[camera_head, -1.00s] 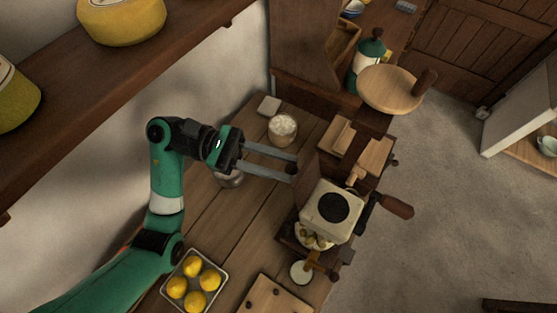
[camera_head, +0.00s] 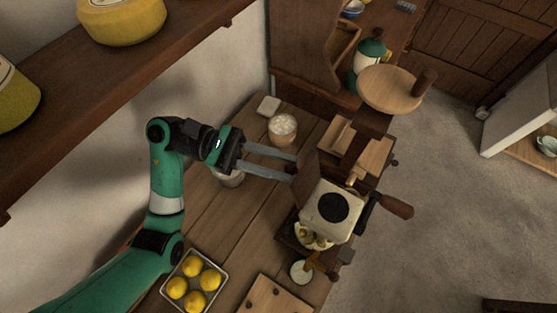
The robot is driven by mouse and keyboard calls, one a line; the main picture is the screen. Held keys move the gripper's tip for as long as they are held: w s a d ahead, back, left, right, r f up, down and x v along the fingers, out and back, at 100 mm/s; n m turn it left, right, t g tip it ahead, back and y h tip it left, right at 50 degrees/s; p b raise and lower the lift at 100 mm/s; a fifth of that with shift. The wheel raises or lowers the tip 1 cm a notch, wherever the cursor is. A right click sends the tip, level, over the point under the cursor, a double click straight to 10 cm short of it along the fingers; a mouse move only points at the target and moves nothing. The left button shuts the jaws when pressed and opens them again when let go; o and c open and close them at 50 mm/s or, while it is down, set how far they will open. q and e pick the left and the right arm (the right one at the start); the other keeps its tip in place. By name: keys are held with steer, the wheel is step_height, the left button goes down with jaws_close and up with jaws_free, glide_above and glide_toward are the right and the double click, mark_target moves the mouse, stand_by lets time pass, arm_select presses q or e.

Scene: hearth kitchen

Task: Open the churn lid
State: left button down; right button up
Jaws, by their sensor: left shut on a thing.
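The churn is a wooden and pale box-like thing at the centre right, with a cream top (camera_head: 331,209) bearing a dark round patch and a wooden crank handle (camera_head: 394,206) on its right. A dark brown panel, which looks like the churn lid (camera_head: 307,178), stands tilted up at its left edge. My left gripper (camera_head: 291,168) reaches in from the left with its long grey fingers at this panel and is shut on it. The exact contact is partly hidden. My right gripper is not in view.
A jar with white contents (camera_head: 282,128) stands behind the fingers, and another jar (camera_head: 230,178) below them. A tray of yellow fruits (camera_head: 217,295) and a board (camera_head: 274,299) lie at the front. A round wooden board (camera_head: 389,89) is at the back right.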

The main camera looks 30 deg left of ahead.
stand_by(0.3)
arm_select(q)
steer(key=shift+d+r+b, duration=0.6)
steer(key=shift+d+b, duration=0.05)
steer(key=shift+b, duration=0.2)
steer(key=shift+d+r, duration=0.1)
steer(key=shift+r, duration=0.2)
steer(key=c, duration=0.7)
jaws_free()
steer(key=shift+o, duration=0.2)
steer(key=shift+f, duration=0.1)
steer(key=v, duration=1.1)
steer(key=shift+a, duration=0.3)
steer(key=shift+s, duration=0.15)
